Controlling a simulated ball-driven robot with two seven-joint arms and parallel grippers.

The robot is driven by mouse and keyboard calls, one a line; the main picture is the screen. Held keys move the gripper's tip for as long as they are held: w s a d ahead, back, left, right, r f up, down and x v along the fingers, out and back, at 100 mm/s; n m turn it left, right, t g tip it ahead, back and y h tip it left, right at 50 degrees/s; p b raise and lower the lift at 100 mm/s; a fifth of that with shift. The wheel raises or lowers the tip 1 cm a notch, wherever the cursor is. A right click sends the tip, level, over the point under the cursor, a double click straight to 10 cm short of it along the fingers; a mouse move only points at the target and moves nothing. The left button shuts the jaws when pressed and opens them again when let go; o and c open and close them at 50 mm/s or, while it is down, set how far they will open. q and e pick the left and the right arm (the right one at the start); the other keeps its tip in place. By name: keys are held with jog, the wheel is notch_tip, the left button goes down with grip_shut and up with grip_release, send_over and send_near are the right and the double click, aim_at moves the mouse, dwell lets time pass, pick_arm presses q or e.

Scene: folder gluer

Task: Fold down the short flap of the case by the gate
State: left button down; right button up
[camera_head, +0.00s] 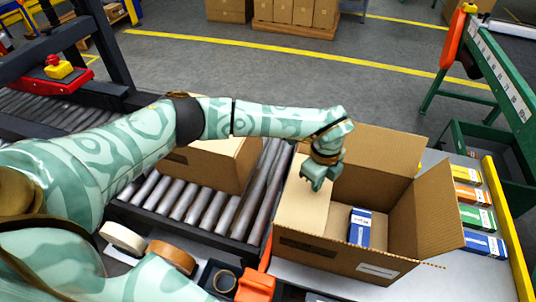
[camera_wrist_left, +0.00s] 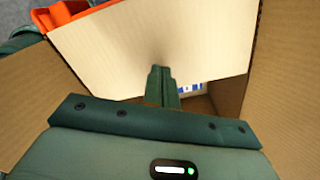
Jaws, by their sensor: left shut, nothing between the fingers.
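The open case (camera_head: 330,258) is a brown carton on the pale surface at the right. Its short flap (camera_head: 298,207) is the pale panel on the left side, lying inward over part of the opening; its exact angle is hard to tell. The flap fills the upper middle of the left wrist view (camera_wrist_left: 150,45). My left gripper (camera_head: 314,183) is shut and empty, with its fingertips at the flap; contact cannot be told. Its narrow fingers also show in the left wrist view (camera_wrist_left: 160,78). My right gripper is not in view.
The case's far flap (camera_head: 378,148) and right flap (camera_head: 437,210) stand open. A blue-and-white box (camera_head: 360,228) lies inside. Another carton (camera_head: 222,165) stands on rollers at the left. Several small boxes (camera_head: 476,218) line the right side by a yellow rail (camera_head: 507,230). Tape rolls (camera_head: 122,238) lie at the front.

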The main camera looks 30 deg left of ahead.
pick_arm(q)
jog(key=shift+r, duration=0.15)
notch_tip(320, 180, up, 9)
jog(key=p, duration=0.7)
dwell(1.4)
